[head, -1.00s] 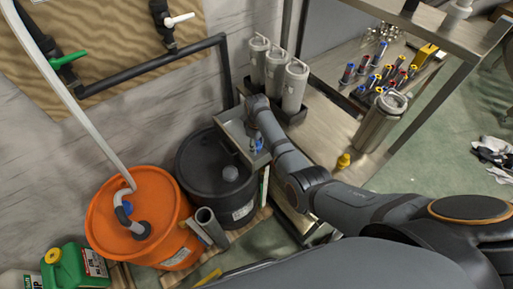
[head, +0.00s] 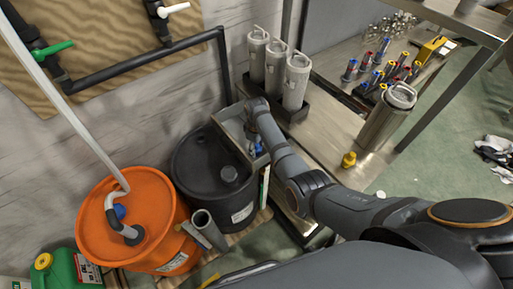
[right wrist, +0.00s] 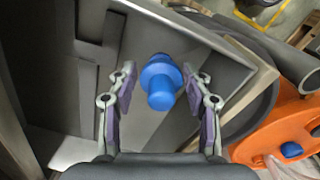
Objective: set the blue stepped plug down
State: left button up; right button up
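The blue stepped plug (right wrist: 161,82) shows in the right wrist view between the two fingers of my right gripper (right wrist: 160,78), one end towards the camera. A narrow gap shows at the left finger, and a smaller one at the right; the fingers look spread and not closed on it. The plug is over or in the grey metal tray (right wrist: 85,95); I cannot tell whether it touches the bottom. In the head view small blue parts of the plug (head: 258,150) show beside my right gripper (head: 252,146), inside the tray (head: 229,126). My left gripper is out of view.
A black drum (head: 205,180) stands below the tray, with an orange drum (head: 125,215) to its left. Grey canisters (head: 297,80) stand behind, and a metal bench (head: 335,125) lies to the right with a steel canister (head: 385,118) and a small yellow object (head: 349,159).

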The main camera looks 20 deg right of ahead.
jog(key=shift+o, duration=0.6)
jog(key=shift+r, duration=0.1)
notch_tip(320, 180, up, 12)
jog(key=shift+r, duration=0.15)
